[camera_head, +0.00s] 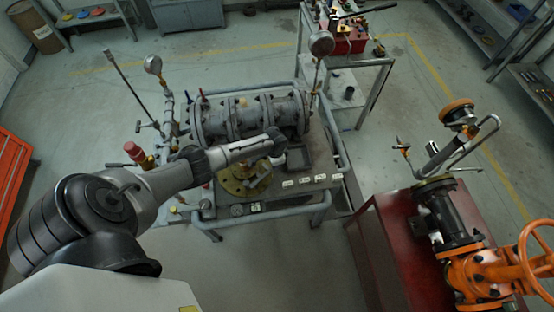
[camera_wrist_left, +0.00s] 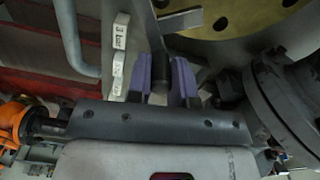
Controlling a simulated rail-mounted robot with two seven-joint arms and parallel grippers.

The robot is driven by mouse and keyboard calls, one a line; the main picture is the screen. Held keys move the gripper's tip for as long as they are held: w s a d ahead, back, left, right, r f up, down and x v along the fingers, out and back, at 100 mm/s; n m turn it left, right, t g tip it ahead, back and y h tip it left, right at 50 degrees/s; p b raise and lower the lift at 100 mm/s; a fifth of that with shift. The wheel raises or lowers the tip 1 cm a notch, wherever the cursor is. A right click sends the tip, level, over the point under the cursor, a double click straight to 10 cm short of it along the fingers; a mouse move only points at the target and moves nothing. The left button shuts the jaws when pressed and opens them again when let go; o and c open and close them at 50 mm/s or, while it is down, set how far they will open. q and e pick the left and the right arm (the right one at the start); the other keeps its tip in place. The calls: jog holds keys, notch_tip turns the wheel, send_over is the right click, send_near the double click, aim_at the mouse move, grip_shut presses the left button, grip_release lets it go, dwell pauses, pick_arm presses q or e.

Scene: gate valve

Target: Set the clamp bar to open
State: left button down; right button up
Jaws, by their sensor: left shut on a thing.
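In the left wrist view my left gripper (camera_wrist_left: 165,80) has its two purple fingers shut on a short dark cylindrical piece, which I take to be the clamp bar (camera_wrist_left: 161,66). Only a small part of the bar shows between the fingers, and its angle is hard to tell. In the head view my left arm reaches in from the left over the test bench, and its wrist hides the fingertips and the bar. A round brass flange (camera_head: 243,180) lies just below the wrist; it also shows in the wrist view (camera_wrist_left: 230,17). My right gripper is not in view.
White labels (camera_head: 305,181) line the bench front. A gauge (camera_head: 153,65) and pipes rise at the left. A red cabinet (camera_head: 385,240) with an orange valve (camera_head: 480,270) stands to the right.

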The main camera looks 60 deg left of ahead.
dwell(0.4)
pick_arm(q)
jog(key=c, duration=1)
grip_release()
notch_tip(320, 180, up, 14)
jog(key=shift+f+p, duration=0.1)
jog(key=shift+p, duration=0.2)
